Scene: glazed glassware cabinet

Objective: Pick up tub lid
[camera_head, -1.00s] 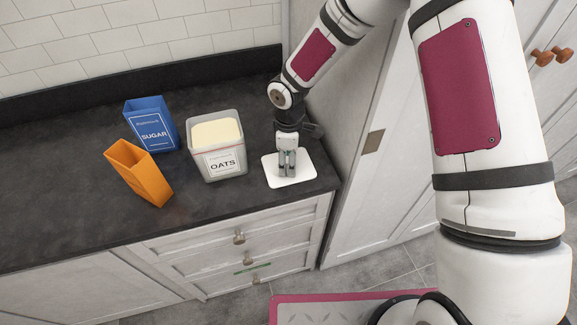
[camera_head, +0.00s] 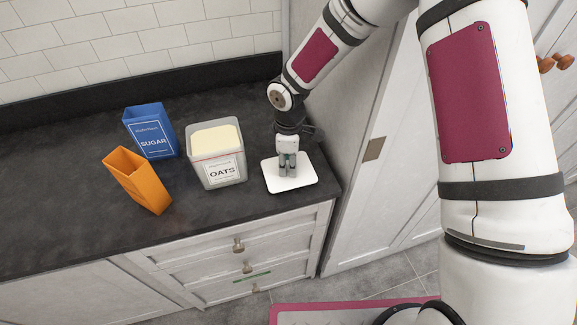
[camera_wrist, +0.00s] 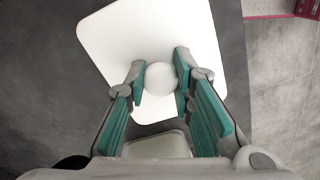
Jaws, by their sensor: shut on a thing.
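The tub lid (camera_head: 305,181) is a flat white square with rounded corners near the right end of the dark counter. In the wrist view the lid (camera_wrist: 110,50) has a round white knob (camera_wrist: 160,78) at its middle. My gripper (camera_head: 287,172) points down over the lid. In the wrist view my gripper (camera_wrist: 161,84) has its two teal-padded fingers on either side of the knob, shut on it. Whether the lid touches the counter is hard to tell. The open-topped OATS tub (camera_head: 218,176), grey and filled with pale stuff, stands just left of the lid.
A blue SUGAR box (camera_head: 152,138) and an open orange box (camera_head: 138,182) stand left of the tub. A tall pale cabinet side (camera_head: 350,150) rises close to the right of my gripper. The counter's front left (camera_head: 60,225) is clear.

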